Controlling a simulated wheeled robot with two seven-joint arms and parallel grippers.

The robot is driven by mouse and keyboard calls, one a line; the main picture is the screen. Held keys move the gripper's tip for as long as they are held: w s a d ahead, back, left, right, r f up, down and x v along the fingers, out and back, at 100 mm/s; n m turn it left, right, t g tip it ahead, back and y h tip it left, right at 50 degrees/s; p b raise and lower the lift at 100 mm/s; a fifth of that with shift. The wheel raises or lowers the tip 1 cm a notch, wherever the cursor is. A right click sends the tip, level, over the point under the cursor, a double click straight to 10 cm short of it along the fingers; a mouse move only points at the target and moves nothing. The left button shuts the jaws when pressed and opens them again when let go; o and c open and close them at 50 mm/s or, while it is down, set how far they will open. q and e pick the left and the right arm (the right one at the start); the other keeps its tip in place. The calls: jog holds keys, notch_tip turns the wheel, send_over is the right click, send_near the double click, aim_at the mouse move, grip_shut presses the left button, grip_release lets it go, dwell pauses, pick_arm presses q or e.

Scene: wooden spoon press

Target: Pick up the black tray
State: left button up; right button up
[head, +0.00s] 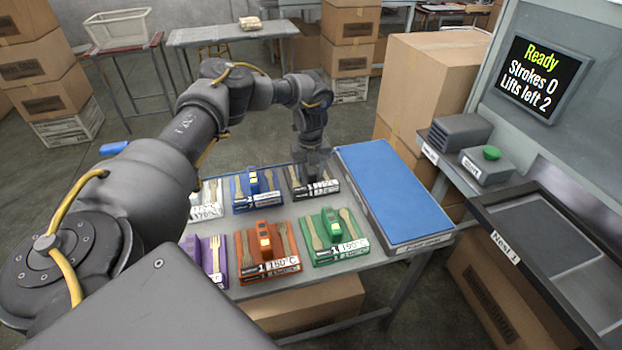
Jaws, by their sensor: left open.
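The black tray (330,190) sits on the grey table in the back row, at the right end of the group of trays. It has a white label on its front, and a pale wooden utensil shows at its left. My left gripper (314,172) points down over the middle of this tray and is open. It hides the tray's centre, so I cannot tell whether its fingers touch the tray or are around a handle. My right gripper is not in view.
Blue (257,192), orange (268,252), green (331,237), purple (216,262) and white (207,199) trays stand close by. A blue mat (392,195) lies clear to the right. At far right is the press with a screen (541,77) reading "Ready, Strokes 0, Lifts left 2".

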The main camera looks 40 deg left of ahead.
pick_arm(q)
jog(key=c, duration=1.1)
grip_shut()
jog(key=shift+r, duration=0.1)
jog(key=shift+r, duration=0.5)
jog(key=s+d+r, duration=0.8)
jog(key=s+r, duration=0.3)
jog(key=r, duration=0.1)
jog(key=shift+d, duration=0.4)
